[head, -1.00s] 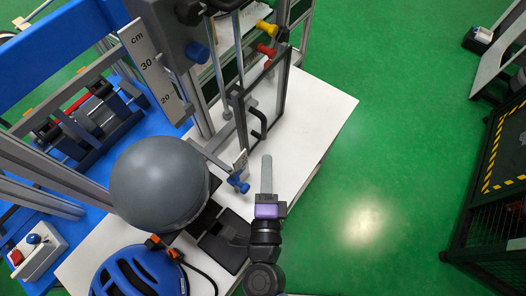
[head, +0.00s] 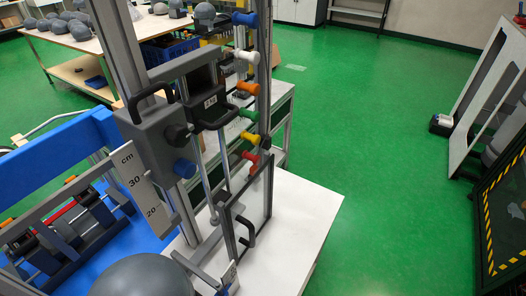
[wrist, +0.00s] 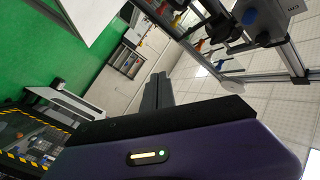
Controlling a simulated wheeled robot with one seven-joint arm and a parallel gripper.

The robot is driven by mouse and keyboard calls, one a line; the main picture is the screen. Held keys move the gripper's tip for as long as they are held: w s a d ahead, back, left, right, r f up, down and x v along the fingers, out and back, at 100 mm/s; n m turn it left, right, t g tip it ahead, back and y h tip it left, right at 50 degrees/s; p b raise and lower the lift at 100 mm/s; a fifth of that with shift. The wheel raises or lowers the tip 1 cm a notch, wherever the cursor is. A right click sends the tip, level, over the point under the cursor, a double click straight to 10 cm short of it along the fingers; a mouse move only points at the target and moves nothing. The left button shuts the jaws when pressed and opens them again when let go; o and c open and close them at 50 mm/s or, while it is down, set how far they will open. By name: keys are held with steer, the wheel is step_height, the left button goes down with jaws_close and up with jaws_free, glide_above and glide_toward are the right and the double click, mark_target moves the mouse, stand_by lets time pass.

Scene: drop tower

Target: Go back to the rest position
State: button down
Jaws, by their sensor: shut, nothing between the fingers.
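My gripper (wrist: 158,92) shows in the wrist view, its dark fingers together and empty, pointing away from the purple wrist body. It is out of the head view. In the head view the drop tower stands at centre left, with a grey carriage block (head: 152,140), a cm scale plate (head: 140,187) and a framed clear door (head: 249,215) with a black handle. A grey headform (head: 145,278) is cut off at the bottom edge. In the wrist view, parts of the tower (wrist: 265,25) show at the upper right, apart from the fingers.
The white bench top (head: 310,205) is clear right of the door. Several coloured knobs (head: 249,115) stick out from the tower post. Green floor (head: 385,150) is open to the right, up to a black-and-yellow striped barrier (head: 502,205). A table with grey headforms (head: 80,25) stands behind.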

steer(key=s+d+r+n+g, duration=0.1)
steer(key=s+d+n+g, duration=0.2)
steer(key=s+d+n, duration=0.4)
steer(key=shift+s+d+r+g+h, duration=0.35)
steer(key=shift+s+d, duration=1.35)
steer(key=shift+s, duration=1.9)
